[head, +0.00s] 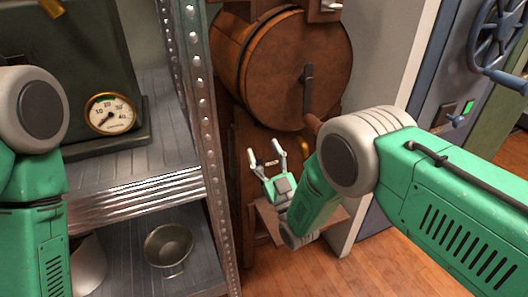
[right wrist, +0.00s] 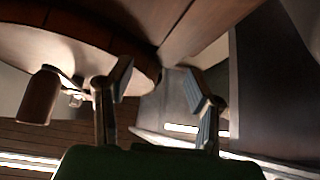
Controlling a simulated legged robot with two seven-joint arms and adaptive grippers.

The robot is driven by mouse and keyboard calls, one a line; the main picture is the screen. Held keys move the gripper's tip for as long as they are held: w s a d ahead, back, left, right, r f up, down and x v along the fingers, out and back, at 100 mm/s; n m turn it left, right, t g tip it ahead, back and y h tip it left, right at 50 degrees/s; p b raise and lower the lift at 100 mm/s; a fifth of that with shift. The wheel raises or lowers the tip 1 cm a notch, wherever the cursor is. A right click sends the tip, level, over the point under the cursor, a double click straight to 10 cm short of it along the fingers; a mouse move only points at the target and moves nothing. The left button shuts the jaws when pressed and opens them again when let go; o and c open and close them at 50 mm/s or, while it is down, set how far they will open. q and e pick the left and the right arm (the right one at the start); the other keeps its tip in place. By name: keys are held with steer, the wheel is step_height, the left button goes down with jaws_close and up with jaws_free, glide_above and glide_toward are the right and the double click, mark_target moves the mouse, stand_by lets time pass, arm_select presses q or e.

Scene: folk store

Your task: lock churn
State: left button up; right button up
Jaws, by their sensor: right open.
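The churn (head: 297,62) is a wooden barrel lying on its side in a wooden stand, its round end facing me. A dark metal crank (head: 308,88) is fixed to that end and hangs down, with a wooden grip (head: 313,123) at its bottom. A small brass-coloured piece (head: 304,143) shows just below the barrel, partly behind my right arm. My right gripper (head: 267,156) is open and empty, below the barrel and left of the grip. In the right wrist view my two fingers (right wrist: 160,84) are apart, with the barrel (right wrist: 75,50) and grip (right wrist: 40,96) at left. My left gripper is out of view.
A metal shelf rack (head: 140,185) stands close on the left, holding a dark box with a dial gauge (head: 110,113) and a metal cup (head: 168,247). A blue-grey door (head: 440,75) with a wheel (head: 497,38) is at right. Wooden floor (head: 340,275) is clear below.

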steer(key=shift+d, duration=0.1)
steer(key=c, duration=0.7)
steer(key=d+g+p, duration=0.1)
steer(key=w+d+m+g+h+p, duration=0.1)
steer(key=d+p, duration=0.1)
steer(key=w+d+g+p, duration=0.1)
steer(key=shift+d+p, duration=0.2)
steer(key=shift+p, duration=0.15)
jaws_close()
steer(key=s+d+m+g+h+p, duration=0.1)
steer(key=s+d+m+g+p, duration=0.35)
steer(key=s+g+p, duration=0.6)
steer(key=s+f+b+x, duration=0.1)
steer(key=b+x, duration=0.4)
steer(key=x, duration=0.7)
steer(key=shift+s+f, duration=0.15)
steer(key=shift+f, duration=0.6)
steer(key=shift+d+n, duration=0.1)
steer(key=shift+n, duration=0.15)
steer(key=f+t+b, duration=0.1)
steer(key=f+t+y+b, duration=0.1)
steer(key=b, duration=0.1)
steer(key=shift+s+f+n, duration=0.2)
steer(key=shift+f+n, duration=0.1)
